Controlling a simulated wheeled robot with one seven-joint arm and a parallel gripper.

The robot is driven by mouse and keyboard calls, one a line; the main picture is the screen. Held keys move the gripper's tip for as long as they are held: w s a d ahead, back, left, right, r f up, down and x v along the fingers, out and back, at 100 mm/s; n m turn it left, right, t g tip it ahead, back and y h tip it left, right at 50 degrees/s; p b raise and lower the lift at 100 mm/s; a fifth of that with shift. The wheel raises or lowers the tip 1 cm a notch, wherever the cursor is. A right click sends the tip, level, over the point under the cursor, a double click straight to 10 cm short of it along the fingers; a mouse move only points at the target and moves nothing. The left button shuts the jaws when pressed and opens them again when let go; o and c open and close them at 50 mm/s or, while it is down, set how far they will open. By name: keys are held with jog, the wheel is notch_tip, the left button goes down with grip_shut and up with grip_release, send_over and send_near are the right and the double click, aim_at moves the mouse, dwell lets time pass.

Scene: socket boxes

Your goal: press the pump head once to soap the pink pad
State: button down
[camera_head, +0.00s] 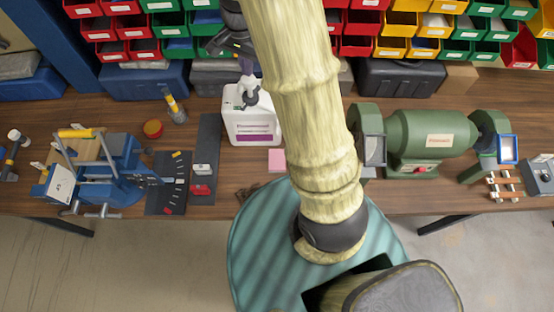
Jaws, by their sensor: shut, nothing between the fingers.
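A white soap bottle (252,124) with a purple label stands on the wooden bench just left of my arm. Its pump head (247,90) is on top, grey and white, with nothing touching it that I can see. The pink pad (277,160) lies flat on the bench in front of the bottle, close to my arm. My dark gripper (230,43) is above and behind the bottle in the picture, in front of the bins. It is shut and empty, apart from the pump head. Its fingertips are small and hard to make out.
A green bench grinder (430,140) stands right of my arm. A blue vise-like fixture (115,165) and dark tool strips (207,150) are to the left. Colored bins (400,25) and dark cases (400,78) line the back. Little bench is clear around the pad.

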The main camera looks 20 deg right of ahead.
notch_tip(320, 180, up, 6)
jog(key=p, duration=0.5)
jog(key=shift+f, duration=0.1)
dwell(0.4)
jog(key=s+f+n+t+b, duration=0.1)
jog(key=s+f+n+b, duration=0.3)
jog(key=s, duration=0.3)
jog(key=s+f+n+t+b, duration=0.1)
jog(key=s+f+n+b, duration=0.3)
jog(key=s+n+b, duration=0.2)
jog(key=shift+s+n+t, duration=0.3)
jog(key=shift+s, duration=0.85)
jog(key=shift+f, duration=0.1)
